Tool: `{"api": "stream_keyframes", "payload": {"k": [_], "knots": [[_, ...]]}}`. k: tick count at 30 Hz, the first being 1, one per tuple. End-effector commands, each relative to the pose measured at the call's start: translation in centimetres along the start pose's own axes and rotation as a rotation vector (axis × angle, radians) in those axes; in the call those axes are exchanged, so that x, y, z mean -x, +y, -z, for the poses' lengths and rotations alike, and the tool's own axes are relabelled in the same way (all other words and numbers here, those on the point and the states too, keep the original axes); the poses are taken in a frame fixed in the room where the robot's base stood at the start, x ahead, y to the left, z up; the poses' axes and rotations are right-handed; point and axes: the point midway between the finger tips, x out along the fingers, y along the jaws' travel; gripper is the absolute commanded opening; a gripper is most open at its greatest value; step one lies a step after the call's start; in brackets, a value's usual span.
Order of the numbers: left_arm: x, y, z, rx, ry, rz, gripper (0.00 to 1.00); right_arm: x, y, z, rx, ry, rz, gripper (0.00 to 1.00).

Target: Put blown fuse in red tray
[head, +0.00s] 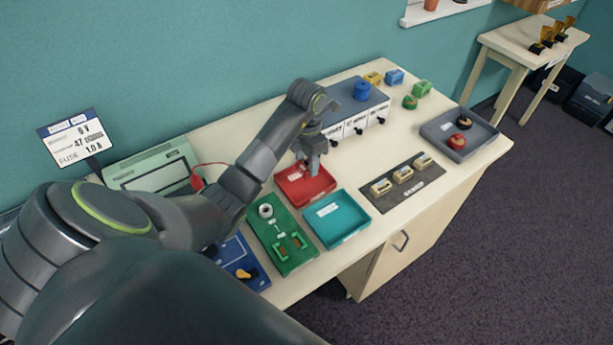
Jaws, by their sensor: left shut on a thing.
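The red tray (318,192) lies on the table, behind the teal tray (341,228). My left gripper (311,170) points down over the back part of the red tray. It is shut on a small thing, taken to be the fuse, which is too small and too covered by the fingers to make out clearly. I cannot tell whether the held thing touches the tray floor. My right gripper is not in view.
A green board (283,247) with parts sits left of the teal tray. A grey box with drawers (352,118) stands behind. A dark strip (408,190) holds 3 beige blocks. A grey tray (478,130) holds red and black buttons. A sign (78,138) stands at left.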

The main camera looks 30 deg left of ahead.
Motion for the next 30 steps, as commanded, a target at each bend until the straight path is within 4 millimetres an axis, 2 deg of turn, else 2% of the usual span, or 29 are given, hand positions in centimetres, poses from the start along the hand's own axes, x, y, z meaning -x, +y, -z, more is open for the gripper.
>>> {"api": "stream_keyframes", "payload": {"k": [4, 6, 9, 21, 22, 26, 30], "knots": [[-2.8, -0.1, 0.1, 0.001, 0.005, 0.003, 0.26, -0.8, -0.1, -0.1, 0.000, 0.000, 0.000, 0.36], [-3.3, -0.1, 0.1, 0.002, 0.005, 0.004, 0.26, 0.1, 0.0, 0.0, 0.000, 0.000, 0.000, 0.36], [-4.3, -0.1, 0.1, 0.001, 0.003, 0.002, 0.26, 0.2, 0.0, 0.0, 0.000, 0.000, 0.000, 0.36], [-5.0, 0.0, 0.1, 0.001, 0.001, 0.000, 0.26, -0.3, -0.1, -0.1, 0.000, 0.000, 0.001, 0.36], [-4.9, 0.0, 0.0, 0.001, 0.001, 0.000, 0.51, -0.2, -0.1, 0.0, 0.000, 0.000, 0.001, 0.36], [-4.9, 0.0, 0.1, 0.001, 0.001, 0.000, 0.68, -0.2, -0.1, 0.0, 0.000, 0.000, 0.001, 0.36], [-4.9, 0.0, 0.1, 0.001, 0.001, 0.000, 0.70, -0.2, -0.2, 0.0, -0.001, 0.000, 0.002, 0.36]]}}
